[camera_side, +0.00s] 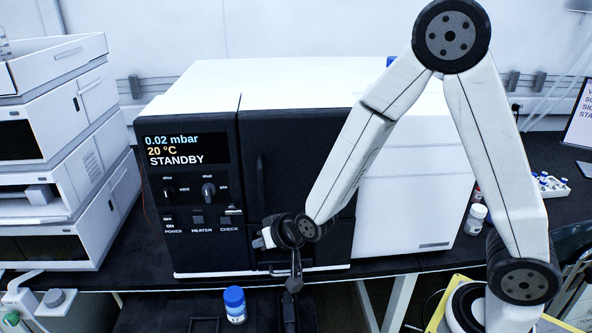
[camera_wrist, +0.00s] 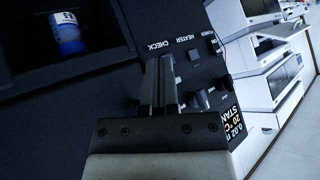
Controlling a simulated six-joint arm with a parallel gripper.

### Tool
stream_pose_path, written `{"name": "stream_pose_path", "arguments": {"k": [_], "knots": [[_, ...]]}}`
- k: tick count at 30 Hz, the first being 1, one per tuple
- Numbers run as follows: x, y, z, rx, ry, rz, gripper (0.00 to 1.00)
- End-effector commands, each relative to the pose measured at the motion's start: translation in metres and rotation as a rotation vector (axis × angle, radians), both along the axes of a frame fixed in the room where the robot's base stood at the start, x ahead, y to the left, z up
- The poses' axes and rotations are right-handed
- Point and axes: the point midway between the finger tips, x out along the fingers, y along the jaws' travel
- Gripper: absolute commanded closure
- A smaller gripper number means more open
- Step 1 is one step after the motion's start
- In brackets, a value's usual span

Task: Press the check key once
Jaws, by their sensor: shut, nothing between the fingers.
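The check key (camera_side: 231,211) is a small key at the right end of the lower key row on the dark instrument front, above the printed word CHECK. In the wrist view the CHECK label (camera_wrist: 157,45) appears turned around, just beyond my fingertips; the key itself is largely hidden behind the fingers. My gripper (camera_wrist: 160,60) is shut and empty, pointing at the panel by the check key. In the side view my gripper (camera_side: 259,242) is right of and slightly below the key. Whether the fingers touch the panel cannot be told.
The display (camera_side: 186,149) reads 0.02 mbar, 20 °C, STANDBY. The heater key (camera_side: 198,219) and two knobs (camera_side: 208,190) are close by. A blue-capped bottle (camera_side: 234,304) stands below the front; stacked white modules (camera_side: 60,150) are at the left.

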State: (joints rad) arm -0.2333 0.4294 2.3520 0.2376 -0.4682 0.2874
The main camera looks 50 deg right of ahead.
Motion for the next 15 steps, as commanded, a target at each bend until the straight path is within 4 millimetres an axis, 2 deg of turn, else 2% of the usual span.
{"name": "stream_pose_path", "arguments": {"k": [6,15], "knots": [[0.022,0.02,-0.008,0.062,-0.138,-0.057,1.0],[0.041,0.045,-0.016,0.146,-0.336,-0.128,1.0]]}}
